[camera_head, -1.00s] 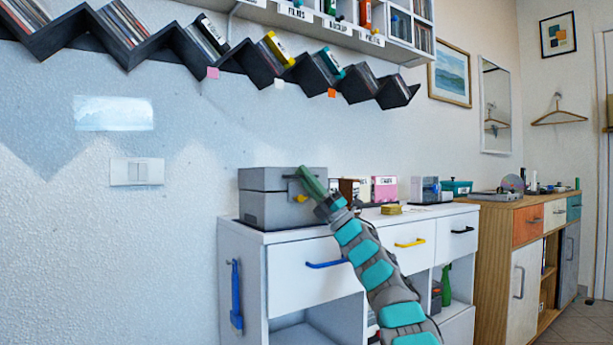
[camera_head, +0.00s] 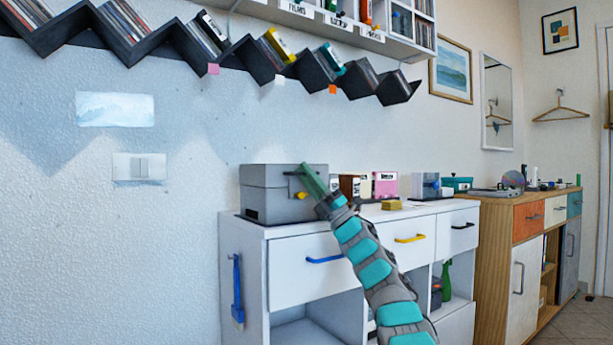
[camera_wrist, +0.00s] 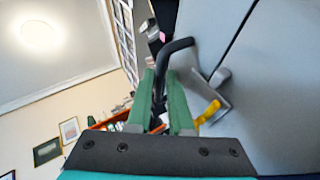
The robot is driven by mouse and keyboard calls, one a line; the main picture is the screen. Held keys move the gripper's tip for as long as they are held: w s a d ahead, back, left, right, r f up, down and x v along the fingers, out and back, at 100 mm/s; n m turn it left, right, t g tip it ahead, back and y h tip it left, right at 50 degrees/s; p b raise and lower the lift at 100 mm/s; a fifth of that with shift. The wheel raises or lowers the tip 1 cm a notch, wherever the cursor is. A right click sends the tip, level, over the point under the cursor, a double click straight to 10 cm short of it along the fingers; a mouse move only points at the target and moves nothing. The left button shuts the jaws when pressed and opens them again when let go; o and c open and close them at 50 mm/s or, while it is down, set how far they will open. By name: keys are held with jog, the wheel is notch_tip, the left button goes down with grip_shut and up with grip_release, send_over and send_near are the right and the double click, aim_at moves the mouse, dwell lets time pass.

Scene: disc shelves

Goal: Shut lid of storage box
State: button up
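The grey storage box (camera_head: 268,207) stands on the left end of the white cabinet top. Its lid (camera_head: 268,173) lies level on the body, with only a thin seam showing in the head view. My gripper (camera_head: 305,170) is at the box's front, near its right edge, with green fingers. In the wrist view, the gripper (camera_wrist: 160,85) has the black lid handle (camera_wrist: 180,45) between its two fingers and appears closed on it. The grey box front fills the right of that view. A grey catch with a yellow part (camera_wrist: 208,112) sits beside the right finger.
The white cabinet (camera_head: 290,270) has a blue drawer handle (camera_head: 325,260) below the box. Small boxes (camera_head: 385,184) and a yellow block (camera_head: 391,205) stand right of my gripper. Zigzag disc shelves (camera_head: 250,60) hang above. Open space lies between box and shelves.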

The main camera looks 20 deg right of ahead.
jog(key=b+v, duration=0.2)
jog(key=v, duration=0.5)
jog(key=shift+s+d+f, duration=0.15)
jog(key=shift+f, duration=0.15)
dwell(0.3)
dwell(1.3)
